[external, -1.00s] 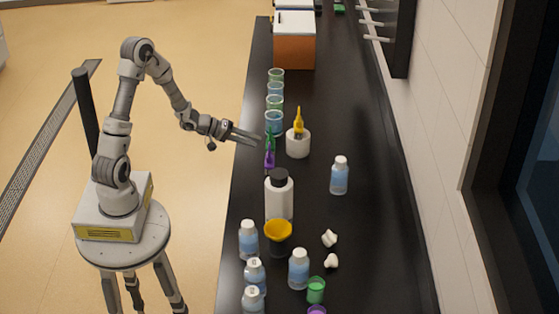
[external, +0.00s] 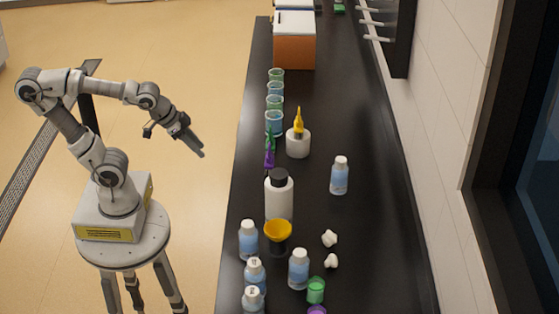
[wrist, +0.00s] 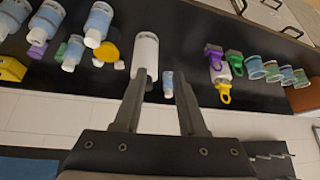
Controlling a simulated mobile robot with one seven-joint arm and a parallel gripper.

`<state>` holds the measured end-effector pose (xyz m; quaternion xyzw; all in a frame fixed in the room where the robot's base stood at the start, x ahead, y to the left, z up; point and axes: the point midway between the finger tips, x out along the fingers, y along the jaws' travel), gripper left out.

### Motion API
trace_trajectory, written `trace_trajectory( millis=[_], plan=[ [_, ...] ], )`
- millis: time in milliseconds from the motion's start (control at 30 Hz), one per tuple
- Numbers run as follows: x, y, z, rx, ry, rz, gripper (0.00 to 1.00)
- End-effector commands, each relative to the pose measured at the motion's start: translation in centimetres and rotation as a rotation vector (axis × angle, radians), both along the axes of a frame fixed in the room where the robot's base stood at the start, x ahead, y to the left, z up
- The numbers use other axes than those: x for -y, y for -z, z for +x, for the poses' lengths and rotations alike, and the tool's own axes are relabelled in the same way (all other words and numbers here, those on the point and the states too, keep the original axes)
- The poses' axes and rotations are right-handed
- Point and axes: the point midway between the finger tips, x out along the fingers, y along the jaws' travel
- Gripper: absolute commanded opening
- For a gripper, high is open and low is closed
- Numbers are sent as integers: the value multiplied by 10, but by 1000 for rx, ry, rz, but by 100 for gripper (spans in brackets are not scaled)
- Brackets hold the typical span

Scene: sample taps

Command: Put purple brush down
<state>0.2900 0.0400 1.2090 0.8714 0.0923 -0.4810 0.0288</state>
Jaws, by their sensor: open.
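The purple brush (external: 269,158) is at the left edge of the black bench, just in front of a green brush (external: 270,140). Whether it stands or leans there is hard to tell. It also shows in the wrist view (wrist: 214,57), beside the green one (wrist: 234,62). A yellow brush (external: 299,121) stands in a white round holder (external: 298,146) just right of them. My gripper (external: 199,151) is open and empty, over the floor left of the bench and apart from the brush. Its two fingers (wrist: 160,77) show with nothing between them in the wrist view.
A white bottle with a black cap (external: 279,198) stands in front of the purple brush. Several beakers (external: 274,122) line the bench edge behind it. A blue-labelled bottle (external: 340,177) stands to the right. More bottles and a yellow funnel (external: 278,230) fill the near end.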

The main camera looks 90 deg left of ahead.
Motion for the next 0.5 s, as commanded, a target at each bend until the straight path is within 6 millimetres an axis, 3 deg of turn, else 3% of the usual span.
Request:
trace_trajectory(
  millis=[100,200,500],
  plan=[
    [26,-3,-26,-37,115,-27,41],
    [37,-3,-40,-60,170,-41,41],
    [41,-3,-45,-71,191,-47,41]
  ],
)
